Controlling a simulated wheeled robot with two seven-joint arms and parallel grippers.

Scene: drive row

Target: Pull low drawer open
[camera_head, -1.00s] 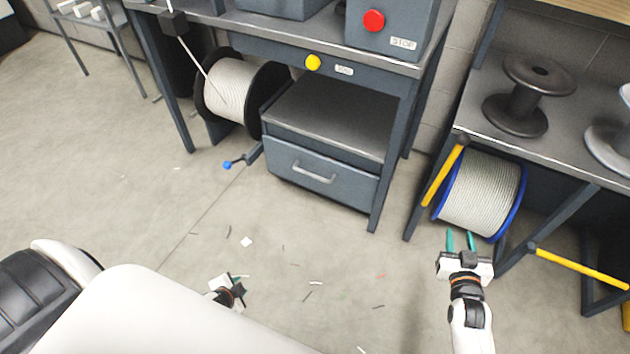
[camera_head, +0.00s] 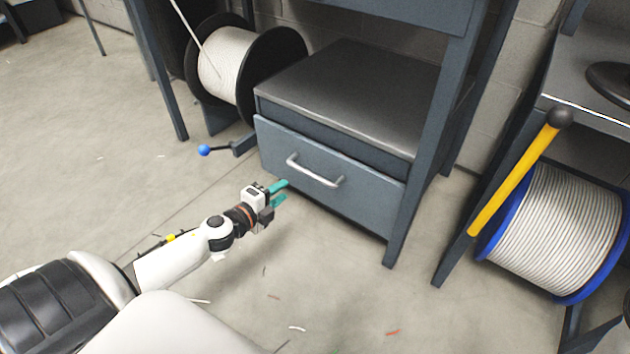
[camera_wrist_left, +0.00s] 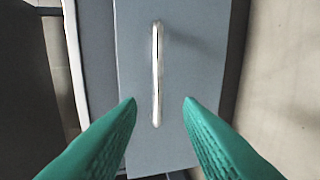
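The low drawer (camera_head: 330,178) is a blue-grey front under a dark cabinet top, and it looks shut. Its silver bar handle (camera_head: 314,172) runs across the front. My left gripper (camera_head: 279,193) is in front of the drawer's left part, to the lower left of the handle and apart from it. In the left wrist view the two green fingers (camera_wrist_left: 160,100) are spread, with nothing between their tips. The handle (camera_wrist_left: 157,75) stands upright in that view, beyond the fingertips and between them, on the drawer front (camera_wrist_left: 203,60). My right gripper is out of view.
A cable reel (camera_head: 228,65) with black flanges and a blue-knobbed lever (camera_head: 204,150) are left of the cabinet. A blue-rimmed reel (camera_head: 556,228) and a yellow bar (camera_head: 515,180) are at the right. The floor before the drawer is open, with small scraps.

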